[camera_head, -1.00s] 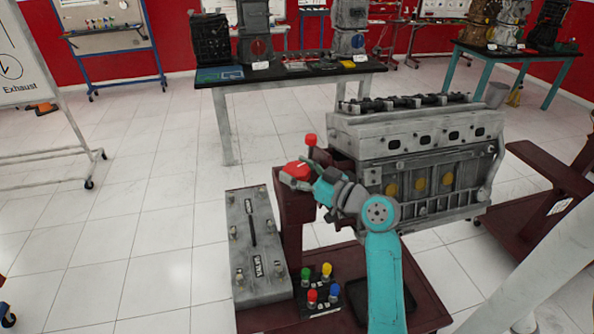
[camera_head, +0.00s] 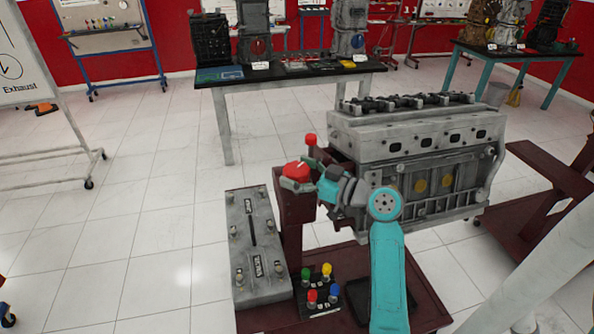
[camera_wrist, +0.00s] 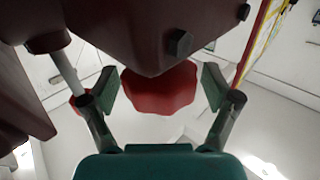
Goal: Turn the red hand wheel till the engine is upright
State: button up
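The engine block (camera_head: 440,190) hangs on a dark red stand in the head view. Its top, with the row of black parts, faces up and looks close to level. The red hand wheel (camera_head: 297,170) is at the stand's left end, and its red disc also shows in the wrist view (camera_wrist: 160,90). My gripper (camera_head: 314,186) is just right of the wheel in the head view. In the wrist view my gripper (camera_wrist: 160,86) is open, a finger on each side of the wheel, with small gaps. The dark red stand hides part of the wheel there.
A red knob (camera_head: 310,140) stands just behind the wheel. A grey metal part (camera_head: 257,250) and a small board with coloured knobs (camera_head: 318,290) lie on the stand's base (camera_head: 425,295). A table (camera_head: 290,75) is behind.

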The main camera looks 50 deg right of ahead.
aim_at(308, 176)
jog(key=shift+s, duration=0.15)
jog(key=s, duration=0.2)
jog(key=s+d, duration=0.1)
jog(key=s, duration=0.4)
jog(key=shift+d, duration=0.25)
